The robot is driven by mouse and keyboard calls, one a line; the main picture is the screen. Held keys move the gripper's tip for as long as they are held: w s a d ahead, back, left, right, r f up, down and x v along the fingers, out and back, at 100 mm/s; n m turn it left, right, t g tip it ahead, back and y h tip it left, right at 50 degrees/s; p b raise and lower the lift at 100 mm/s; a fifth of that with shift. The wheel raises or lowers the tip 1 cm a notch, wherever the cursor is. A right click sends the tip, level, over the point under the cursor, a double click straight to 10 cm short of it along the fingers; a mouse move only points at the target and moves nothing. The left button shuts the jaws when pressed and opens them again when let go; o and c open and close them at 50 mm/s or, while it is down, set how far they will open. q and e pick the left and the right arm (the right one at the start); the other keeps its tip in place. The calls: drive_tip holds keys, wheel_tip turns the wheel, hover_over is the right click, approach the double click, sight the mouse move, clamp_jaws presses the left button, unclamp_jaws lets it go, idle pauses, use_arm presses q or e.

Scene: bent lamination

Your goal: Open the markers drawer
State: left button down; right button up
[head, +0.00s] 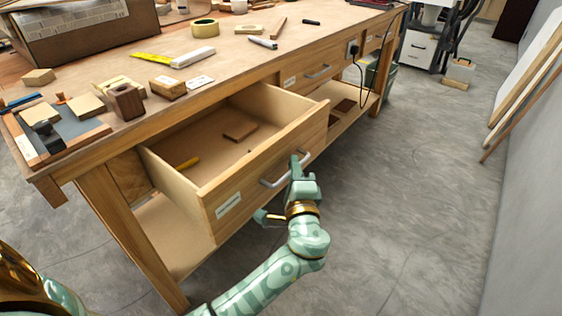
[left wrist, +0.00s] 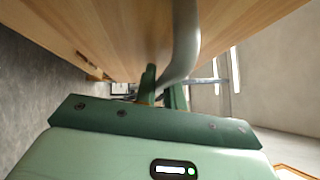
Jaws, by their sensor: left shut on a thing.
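The near drawer (head: 258,172) of the wooden workbench stands pulled well out, with a label (head: 228,205) on its front that I cannot read. In the left wrist view the fingers (left wrist: 162,88) close around the handle (left wrist: 185,45), beside the wooden drawer front. My right gripper is not in view.
Other drawers farther along the bench, one with a handle (head: 318,72), are shut. The bench top (head: 225,50) holds tape, wood blocks and tools. A lower shelf (head: 165,235) lies under the open drawer. Grey floor (head: 400,190) to the right is clear.

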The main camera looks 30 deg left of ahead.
use_arm(q)
drive_tip(key=shift+s+d+f, duration=0.1)
drive_tip(key=shift+d, duration=0.9)
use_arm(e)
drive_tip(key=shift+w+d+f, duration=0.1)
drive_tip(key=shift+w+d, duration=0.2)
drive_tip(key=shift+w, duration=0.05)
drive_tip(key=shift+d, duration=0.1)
use_arm(q)
drive_tip(key=c, duration=1.5)
unclamp_jaws()
drive_tip(key=p+v, duration=0.1)
drive_tip(key=v, duration=0.6)
drive_tip(key=shift+s+d, duration=0.1)
drive_tip(key=shift+s, duration=0.05)
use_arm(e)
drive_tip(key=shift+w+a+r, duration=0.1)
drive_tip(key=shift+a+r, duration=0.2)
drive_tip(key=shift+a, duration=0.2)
